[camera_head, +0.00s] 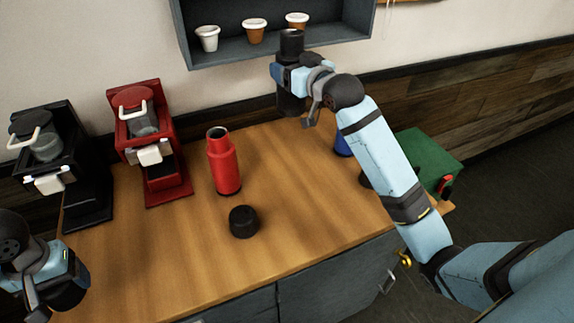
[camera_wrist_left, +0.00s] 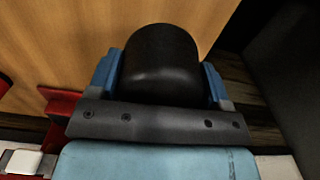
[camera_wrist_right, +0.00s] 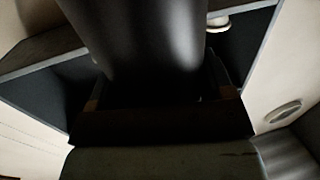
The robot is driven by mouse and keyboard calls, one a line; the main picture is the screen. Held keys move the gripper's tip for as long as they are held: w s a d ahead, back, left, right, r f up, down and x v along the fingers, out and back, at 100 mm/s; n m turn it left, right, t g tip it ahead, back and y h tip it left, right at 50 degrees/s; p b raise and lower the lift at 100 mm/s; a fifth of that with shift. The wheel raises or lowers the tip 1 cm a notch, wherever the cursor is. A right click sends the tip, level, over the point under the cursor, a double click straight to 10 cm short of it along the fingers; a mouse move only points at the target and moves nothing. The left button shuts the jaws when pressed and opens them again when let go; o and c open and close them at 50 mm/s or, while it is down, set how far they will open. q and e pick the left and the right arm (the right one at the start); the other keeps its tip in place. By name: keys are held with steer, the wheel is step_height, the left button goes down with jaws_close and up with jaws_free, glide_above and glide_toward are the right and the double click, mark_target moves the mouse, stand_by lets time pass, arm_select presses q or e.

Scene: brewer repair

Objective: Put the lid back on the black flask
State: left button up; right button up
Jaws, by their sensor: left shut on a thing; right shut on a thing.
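The black flask (camera_head: 291,43) is upright with its open top facing up, raised in front of the wall shelf. My right gripper (camera_head: 292,76) is shut around its body; the flask also fills the right wrist view (camera_wrist_right: 140,40). My left gripper (camera_head: 62,290) is low at the left edge, shut on a black rounded cap-like piece, which looks like a lid (camera_wrist_left: 163,65) in the left wrist view. In the head view this piece is mostly hidden by the gripper. Another black lid (camera_head: 243,221) lies on the table, apart from both grippers.
A red flask (camera_head: 223,163) with an open top stands on the wooden table (camera_head: 310,220). A black brewer (camera_head: 88,200) and a red brewer (camera_head: 165,180) stand at left. A green box (camera_head: 428,152) is at right. The shelf (camera_head: 235,52) holds three cups. The table's middle front is clear.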

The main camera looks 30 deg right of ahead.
steer(key=shift+s+r, duration=0.1)
steer(key=shift+s, duration=0.05)
step_height(320, 180, down, 16)
stand_by(0.4)
steer(key=shift+r, duration=0.1)
steer(key=shift+f, duration=2.15)
steer(key=shift+f, duration=0.1)
steer(key=o, duration=1.3)
steer(key=shift+f, duration=0.1)
steer(key=s, duration=0.4)
steer(key=s+d, duration=0.1)
steer(key=s, duration=0.3)
steer(key=s+r, duration=0.1)
steer(key=s, duration=0.2)
steer(key=shift+s+d+b, duration=0.35)
steer(key=shift+s+b, duration=0.05)
